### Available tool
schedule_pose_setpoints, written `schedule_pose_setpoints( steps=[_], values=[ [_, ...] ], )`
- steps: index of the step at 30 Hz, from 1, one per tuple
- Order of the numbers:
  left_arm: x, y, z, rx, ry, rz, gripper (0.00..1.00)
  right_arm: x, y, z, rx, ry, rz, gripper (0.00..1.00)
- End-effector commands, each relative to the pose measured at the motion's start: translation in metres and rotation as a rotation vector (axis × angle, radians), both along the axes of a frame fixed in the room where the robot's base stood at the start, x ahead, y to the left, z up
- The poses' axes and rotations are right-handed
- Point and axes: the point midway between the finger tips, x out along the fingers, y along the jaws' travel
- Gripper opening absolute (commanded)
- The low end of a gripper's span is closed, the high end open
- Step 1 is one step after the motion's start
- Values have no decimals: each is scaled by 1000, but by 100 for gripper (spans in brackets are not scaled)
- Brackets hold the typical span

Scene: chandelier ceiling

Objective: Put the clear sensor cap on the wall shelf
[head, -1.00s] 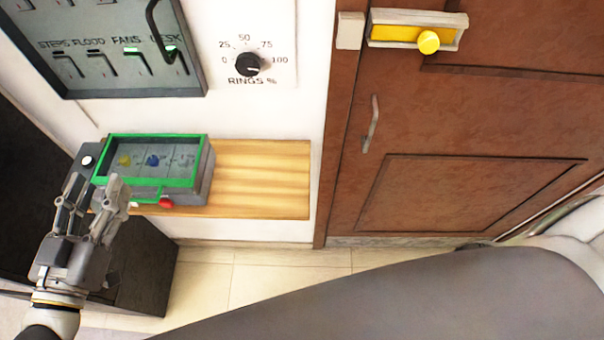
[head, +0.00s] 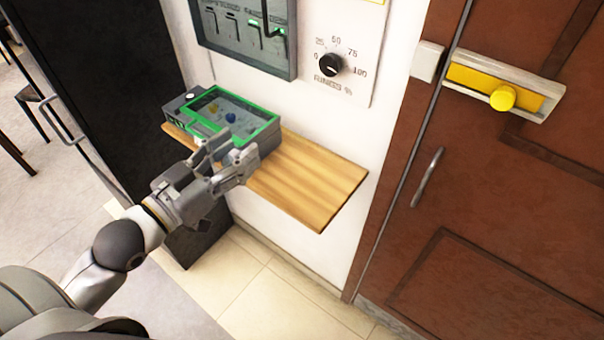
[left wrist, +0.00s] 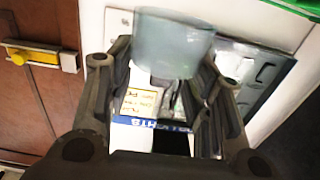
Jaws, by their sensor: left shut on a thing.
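The wall shelf (head: 315,187) is a light wooden board fixed to the white wall in the head view. My left gripper (head: 233,154) is in front of the near side of the grey-and-green box on it. In the left wrist view the clear sensor cap (left wrist: 175,42), a translucent pale-blue cup shape, sits between the fingertips of my left gripper (left wrist: 168,72), which is shut on it. In the head view the fingers mostly hide the cap. I cannot tell its height above the shelf. My right gripper is out of view.
The green-rimmed box (head: 222,118) takes up the shelf's left part; the right part is bare. A switch panel (head: 247,35) and a dial (head: 330,65) are on the wall above. A brown door (head: 500,190) stands right, a black cabinet (head: 100,70) left.

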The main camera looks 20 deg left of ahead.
Motion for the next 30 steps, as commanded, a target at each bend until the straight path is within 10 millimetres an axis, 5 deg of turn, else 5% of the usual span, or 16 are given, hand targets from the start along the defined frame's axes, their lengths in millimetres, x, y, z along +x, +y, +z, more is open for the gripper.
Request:
schedule_pose_setpoints(
  steps=[7,16,19,24,30],
  values=[
    [23,-12,-16,-2,-7,-1,31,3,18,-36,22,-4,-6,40],
    [49,-26,-29,-1,-7,-1,31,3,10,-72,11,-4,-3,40],
    [70,-36,-32,-6,0,-1,31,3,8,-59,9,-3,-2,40],
    [93,-48,-67,-3,3,0,31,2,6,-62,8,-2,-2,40],
    [107,-54,-85,0,-1,0,31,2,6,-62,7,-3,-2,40]
  ],
)
